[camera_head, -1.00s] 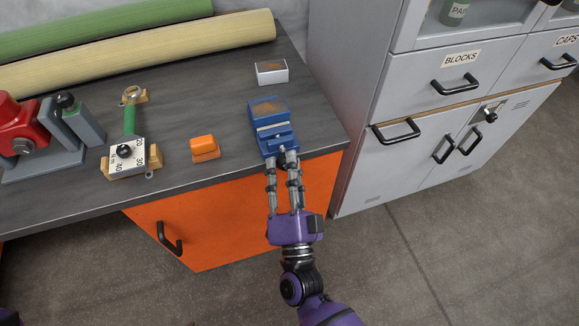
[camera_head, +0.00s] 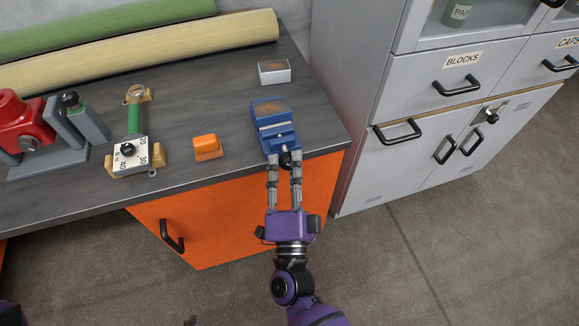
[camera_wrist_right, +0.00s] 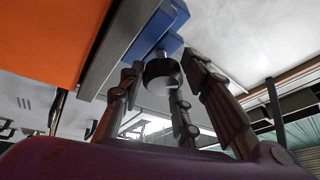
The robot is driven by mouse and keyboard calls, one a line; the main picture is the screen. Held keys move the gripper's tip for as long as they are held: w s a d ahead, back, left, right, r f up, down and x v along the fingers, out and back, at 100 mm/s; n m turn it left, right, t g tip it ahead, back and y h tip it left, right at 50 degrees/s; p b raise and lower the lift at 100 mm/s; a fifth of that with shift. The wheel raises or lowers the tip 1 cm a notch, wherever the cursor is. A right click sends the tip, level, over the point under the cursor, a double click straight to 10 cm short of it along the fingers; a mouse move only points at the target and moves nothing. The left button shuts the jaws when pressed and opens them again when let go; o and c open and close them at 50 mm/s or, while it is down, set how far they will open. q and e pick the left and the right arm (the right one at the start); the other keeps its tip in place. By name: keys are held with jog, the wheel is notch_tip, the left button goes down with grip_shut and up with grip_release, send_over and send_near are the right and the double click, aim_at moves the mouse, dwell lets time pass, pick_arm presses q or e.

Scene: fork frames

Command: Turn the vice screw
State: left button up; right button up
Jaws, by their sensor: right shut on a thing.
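The blue vice (camera_head: 272,123) stands at the front right corner of the dark worktop, its screw end facing the front edge. The screw's black round knob (camera_head: 290,160) sticks out at the front. My right gripper (camera_head: 285,157) reaches up to it from below and is shut on the knob, with fingers on both sides. In the right wrist view the knob (camera_wrist_right: 161,74) sits between the fingers, and part of the blue vice (camera_wrist_right: 165,38) shows behind it.
A green-handled tool (camera_head: 134,122) and a red device (camera_head: 22,120) stand farther left. A grey cabinet (camera_head: 410,110) rises on the right. Below is an orange door (camera_head: 215,220).

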jog(key=o, duration=1.1)
jog(key=shift+w+d+f, duration=0.1)
jog(key=shift+d+f, duration=0.1)
jog(key=shift+f, duration=0.05)
jog(key=shift+c, duration=0.2)
jog(key=shift+s+a, duration=0.1)
jog(key=shift+s, duration=0.1)
jog(key=v, duration=1.1)
jog(key=shift+s, duration=0.35)
